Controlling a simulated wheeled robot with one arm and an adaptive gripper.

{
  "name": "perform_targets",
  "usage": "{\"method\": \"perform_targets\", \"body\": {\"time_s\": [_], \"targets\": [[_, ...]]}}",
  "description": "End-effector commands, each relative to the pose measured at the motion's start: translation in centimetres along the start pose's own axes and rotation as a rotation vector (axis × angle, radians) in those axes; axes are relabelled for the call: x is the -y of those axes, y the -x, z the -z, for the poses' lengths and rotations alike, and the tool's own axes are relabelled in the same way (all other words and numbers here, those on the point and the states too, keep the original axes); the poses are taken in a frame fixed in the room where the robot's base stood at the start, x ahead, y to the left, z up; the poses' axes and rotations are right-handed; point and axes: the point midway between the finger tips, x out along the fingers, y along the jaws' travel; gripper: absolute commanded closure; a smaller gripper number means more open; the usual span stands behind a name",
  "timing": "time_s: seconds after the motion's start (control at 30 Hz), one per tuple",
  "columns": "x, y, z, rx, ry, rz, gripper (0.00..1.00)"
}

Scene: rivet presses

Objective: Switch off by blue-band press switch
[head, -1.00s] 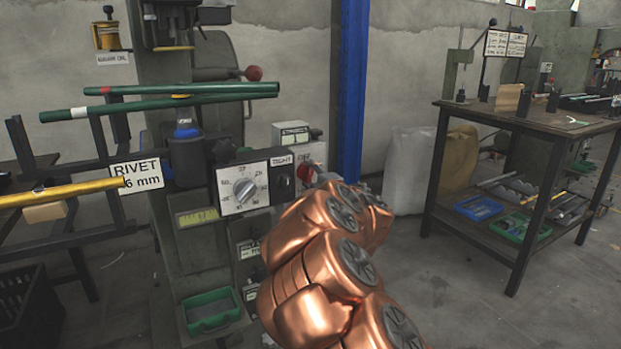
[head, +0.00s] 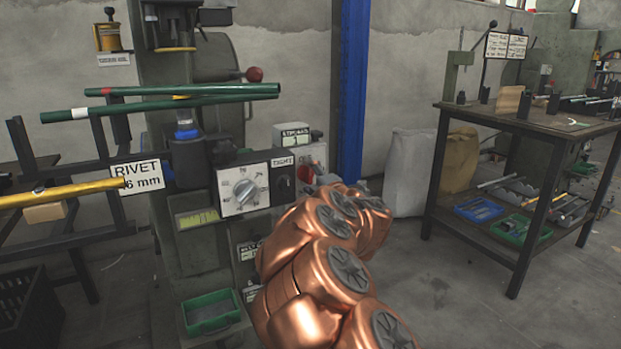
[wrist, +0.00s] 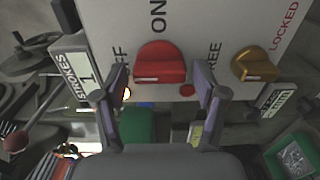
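The press with a blue band (head: 186,133) around its ram stands left of centre in the head view. Its red switch (head: 306,172) is at the right side of the control boxes, partly behind my copper arm. In the wrist view the red rotary switch (wrist: 160,62) sits on a white plate marked ON, with another word partly hidden by a finger. My gripper (wrist: 162,85) is open, one finger on each side of the switch's lower part. I cannot tell whether the fingers touch it. In the head view my gripper is hidden behind my arm.
A yellow knob (wrist: 255,65) between FREE and LOCKED is right of the switch. A STROKES counter (wrist: 78,80) is close to the left finger. Green tubes (head: 165,103) and a yellow tube (head: 60,192) stick out at left. A workbench (head: 520,122) stands at right, with open floor before it.

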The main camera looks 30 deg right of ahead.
Motion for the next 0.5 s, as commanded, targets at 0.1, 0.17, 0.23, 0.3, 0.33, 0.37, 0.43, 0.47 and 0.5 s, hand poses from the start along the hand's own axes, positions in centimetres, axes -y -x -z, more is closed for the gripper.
{"method": "perform_targets", "body": {"time_s": [0.1, 0.17, 0.23, 0.3, 0.33, 0.37, 0.43, 0.47, 0.5], "targets": [[-0.01, 0.01, -0.04, 0.001, -0.001, 0.0, 0.21], [-0.01, 0.02, -0.05, 0.001, -0.001, 0.0, 0.21], [-0.02, 0.02, -0.06, 0.001, -0.001, 0.0, 0.21], [-0.03, 0.03, -0.07, 0.002, -0.001, -0.001, 0.21], [-0.02, 0.06, -0.08, 0.002, -0.001, 0.0, 0.21], [-0.02, 0.11, -0.08, 0.002, -0.001, 0.0, 0.21], [-0.01, 0.35, -0.09, 0.002, -0.001, 0.0, 0.21], [0.0, 0.51, -0.11, 0.003, -0.001, 0.0, 0.21], [0.03, 0.8, -0.14, 0.004, -0.001, 0.001, 0.21]]}}
